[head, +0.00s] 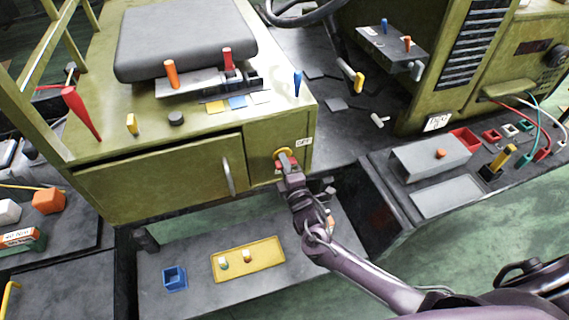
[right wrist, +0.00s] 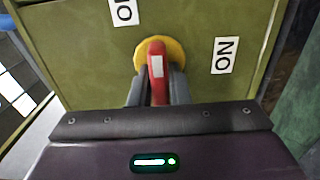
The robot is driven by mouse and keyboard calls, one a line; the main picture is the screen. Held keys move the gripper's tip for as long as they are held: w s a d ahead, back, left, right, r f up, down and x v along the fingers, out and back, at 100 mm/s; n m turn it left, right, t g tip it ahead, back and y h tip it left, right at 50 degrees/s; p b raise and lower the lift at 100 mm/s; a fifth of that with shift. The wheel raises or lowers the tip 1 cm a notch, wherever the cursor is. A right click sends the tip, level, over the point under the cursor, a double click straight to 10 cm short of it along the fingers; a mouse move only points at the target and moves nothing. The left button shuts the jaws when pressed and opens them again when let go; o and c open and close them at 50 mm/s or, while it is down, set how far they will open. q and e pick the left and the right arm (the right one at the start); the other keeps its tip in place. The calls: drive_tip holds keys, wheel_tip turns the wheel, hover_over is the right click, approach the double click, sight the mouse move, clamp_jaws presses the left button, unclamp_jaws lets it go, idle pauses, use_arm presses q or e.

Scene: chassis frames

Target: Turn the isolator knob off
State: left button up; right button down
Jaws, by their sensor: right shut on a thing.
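The isolator knob is a red handle with a white mark (right wrist: 157,66) on a yellow round plate (right wrist: 177,51), set in the green panel. In the head view the yellow plate (head: 285,152) shows on the cabinet's front face, with the red knob (head: 279,165) partly hidden by my gripper. My right gripper (head: 284,160) reaches it from below. In the right wrist view its fingers (right wrist: 157,85) are shut on the red handle. The handle stands nearly upright in that view. My left gripper is not in view.
An "OFF" label (head: 304,142) sits right of the plate in the head view. In the wrist view an "ON" label (right wrist: 224,55) is to the right. A cabinet door handle (head: 228,176) stands out to the left. A yellow tray (head: 265,279) lies on the step below.

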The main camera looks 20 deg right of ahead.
idle(0.4)
drive_tip(key=c, duration=1.4)
unclamp_jaws()
drive_tip(key=s+b, duration=0.1)
drive_tip(key=s, duration=0.6)
drive_tip(key=shift+s, duration=0.4)
